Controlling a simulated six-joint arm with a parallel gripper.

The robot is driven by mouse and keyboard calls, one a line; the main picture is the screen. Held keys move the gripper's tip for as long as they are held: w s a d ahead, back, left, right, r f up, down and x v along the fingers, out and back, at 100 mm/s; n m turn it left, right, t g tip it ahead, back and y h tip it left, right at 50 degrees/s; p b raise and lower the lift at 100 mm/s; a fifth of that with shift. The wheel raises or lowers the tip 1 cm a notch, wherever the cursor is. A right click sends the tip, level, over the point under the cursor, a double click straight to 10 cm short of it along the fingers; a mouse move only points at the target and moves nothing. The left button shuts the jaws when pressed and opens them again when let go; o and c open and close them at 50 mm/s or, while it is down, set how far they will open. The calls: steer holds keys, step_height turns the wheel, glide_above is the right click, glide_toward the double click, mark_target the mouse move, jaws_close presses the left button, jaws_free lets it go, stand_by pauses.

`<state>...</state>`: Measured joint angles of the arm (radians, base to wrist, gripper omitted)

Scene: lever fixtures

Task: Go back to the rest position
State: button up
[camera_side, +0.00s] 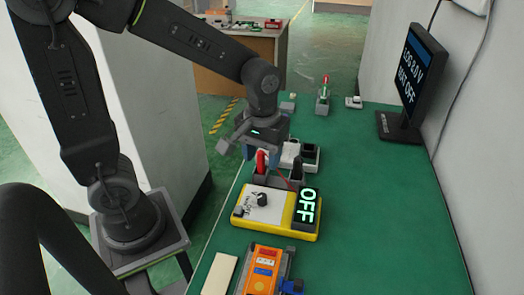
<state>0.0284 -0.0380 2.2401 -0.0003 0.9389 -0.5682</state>
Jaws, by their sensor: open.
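My gripper (279,166) points down over the green table, just behind the yellow box in this view. Its jaws are open, and a red part (261,162) shows close by its left finger. I cannot tell whether the red part touches the finger. The yellow box (273,233) has a white panel, a black knob (263,199) and a dark display reading OFF (306,206). My arm reaches in from the left, bent at the elbow, with the wrist above the table.
An orange device (263,270) and a pale flat block (220,274) lie at the front. A white and black unit (309,155) stands behind the gripper. A monitor (408,85) stands at the right. A small lever fixture (323,100) stands farther back. The table's right side (390,220) is clear.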

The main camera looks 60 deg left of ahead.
steer(key=shift+r, duration=0.4)
steer(key=s+r+m+t, duration=0.5)
steer(key=s+r+m, duration=0.1)
steer(key=s+r, duration=0.2)
steer(key=shift+s+a+t, duration=0.3)
steer(key=shift+a, duration=0.1)
stand_by(0.6)
